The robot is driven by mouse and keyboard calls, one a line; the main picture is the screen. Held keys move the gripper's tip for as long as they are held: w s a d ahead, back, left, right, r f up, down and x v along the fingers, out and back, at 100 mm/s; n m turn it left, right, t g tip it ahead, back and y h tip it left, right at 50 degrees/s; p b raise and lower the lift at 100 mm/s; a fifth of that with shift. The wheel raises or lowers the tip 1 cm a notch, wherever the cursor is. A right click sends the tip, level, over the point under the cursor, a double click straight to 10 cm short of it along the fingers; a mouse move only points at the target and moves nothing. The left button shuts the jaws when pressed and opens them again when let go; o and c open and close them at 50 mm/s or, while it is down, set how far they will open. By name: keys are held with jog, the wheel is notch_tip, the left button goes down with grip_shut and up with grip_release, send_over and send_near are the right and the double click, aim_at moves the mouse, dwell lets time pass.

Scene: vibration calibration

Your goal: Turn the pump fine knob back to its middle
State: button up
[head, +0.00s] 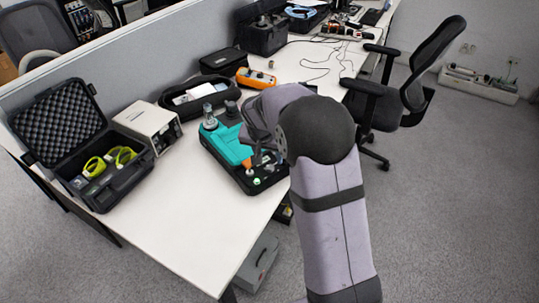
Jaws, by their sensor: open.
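The teal hand pump (222,142) sits in a black tray (225,170) near the front edge of the white table. A small orange part (247,163) and a small pale green-white round part (256,181) show at its near end. I cannot tell which part is the fine knob; it may be hidden by my arm. My gripper (264,160) is open, low over the near right end of the pump, mostly hidden behind my wrist. I cannot tell whether it touches anything.
An open black case (68,137) with yellow-green items and a grey-white box (148,124) stand to the left. A black pouch (194,96), an orange meter (256,78) and cables lie behind. An office chair (415,80) stands at right. The table's front left is clear.

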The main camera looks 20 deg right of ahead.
aim_at(271, 168)
jog(key=shift+s+r, duration=0.1)
jog(key=shift+r, duration=0.05)
jog(key=d+f+m+t+b, duration=0.1)
jog(key=d+f+m+b, duration=0.3)
jog(key=d+b, duration=0.75)
jog(key=a+r+n+y, duration=0.3)
jog(key=a+n, duration=0.5)
jog(key=n, duration=0.7)
jog(key=shift+s+a+r+n+y, duration=0.15)
jog(key=shift+a+r+n+y, duration=0.2)
jog(key=shift+y, duration=0.35)
jog(key=shift+f+g, duration=0.2)
jog(key=shift+g, duration=0.1)
jog(key=shift+p+x, duration=0.4)
jog(key=shift+x, duration=3.2)
